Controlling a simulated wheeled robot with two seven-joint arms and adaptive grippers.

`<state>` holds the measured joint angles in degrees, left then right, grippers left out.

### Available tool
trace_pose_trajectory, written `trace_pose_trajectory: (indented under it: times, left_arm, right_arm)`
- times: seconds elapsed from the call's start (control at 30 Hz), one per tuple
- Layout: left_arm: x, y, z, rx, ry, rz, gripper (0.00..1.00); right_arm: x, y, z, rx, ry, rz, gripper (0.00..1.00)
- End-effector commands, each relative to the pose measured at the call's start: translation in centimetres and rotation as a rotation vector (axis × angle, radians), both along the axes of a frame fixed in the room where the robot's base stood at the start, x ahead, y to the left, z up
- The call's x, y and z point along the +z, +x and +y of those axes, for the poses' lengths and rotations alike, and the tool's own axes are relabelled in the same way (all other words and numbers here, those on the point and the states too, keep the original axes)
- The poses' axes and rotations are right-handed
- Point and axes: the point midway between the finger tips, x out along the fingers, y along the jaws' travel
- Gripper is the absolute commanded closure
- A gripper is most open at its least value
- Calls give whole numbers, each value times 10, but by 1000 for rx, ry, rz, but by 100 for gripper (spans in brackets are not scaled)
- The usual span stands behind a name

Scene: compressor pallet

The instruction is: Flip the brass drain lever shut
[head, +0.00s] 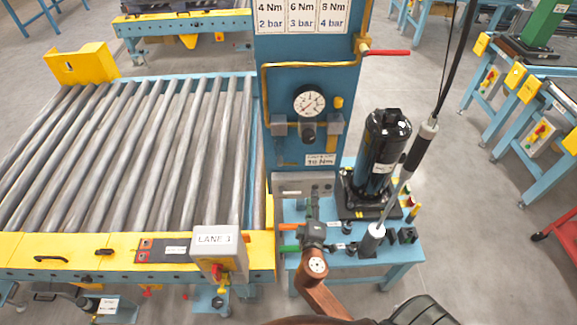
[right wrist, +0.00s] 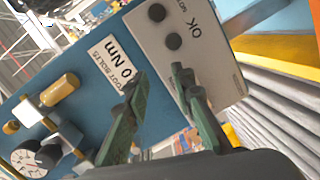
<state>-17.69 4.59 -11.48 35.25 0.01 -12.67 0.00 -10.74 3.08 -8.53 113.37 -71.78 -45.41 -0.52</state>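I cannot pick out the brass drain lever with certainty. A brass-yellow cylinder (head: 331,137) hangs from the right block beside the gauge on the blue panel (head: 290,90); in the right wrist view it (right wrist: 60,90) shows at the left. A brass valve (head: 364,47) with a red handle (head: 390,53) sticks out horizontally from the panel's upper right edge. My right gripper (head: 313,198) is below the panel, near its grey box (head: 290,183). In the right wrist view its green fingers (right wrist: 158,85) are apart with nothing between them. My left gripper is not in view.
A pressure gauge (head: 309,103) sits mid-panel. A black tank (head: 383,145) and a grey tool (head: 407,172) on a cable stand to the right on the blue bench (head: 407,252). The roller conveyor (head: 140,150) and LANE 1 box (head: 216,252) are on the left.

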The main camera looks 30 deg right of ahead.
Motion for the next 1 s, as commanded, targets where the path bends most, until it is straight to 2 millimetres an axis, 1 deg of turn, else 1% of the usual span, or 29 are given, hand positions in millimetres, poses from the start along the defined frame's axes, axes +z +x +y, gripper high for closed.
trace_pose_trajectory:
  times: [0.03,0.1,0.2,0.3,0.43,0.8,1.0]
  left_arm:
    - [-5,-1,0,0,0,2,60]
    - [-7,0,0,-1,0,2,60]
    - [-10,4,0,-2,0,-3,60]
    - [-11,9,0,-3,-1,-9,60]
    - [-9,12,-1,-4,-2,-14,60]
    - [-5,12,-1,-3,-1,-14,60]
    - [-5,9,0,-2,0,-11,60]
  right_arm:
    - [22,12,12,25,-82,-38,77]
    - [51,23,28,51,-188,-80,77]
    - [80,32,47,76,-297,-117,77]
    - [94,37,57,89,-356,-136,77]
    - [102,46,56,93,-378,-143,77]
    - [113,92,28,93,-376,-143,77]
    - [114,101,21,93,-374,-140,77]
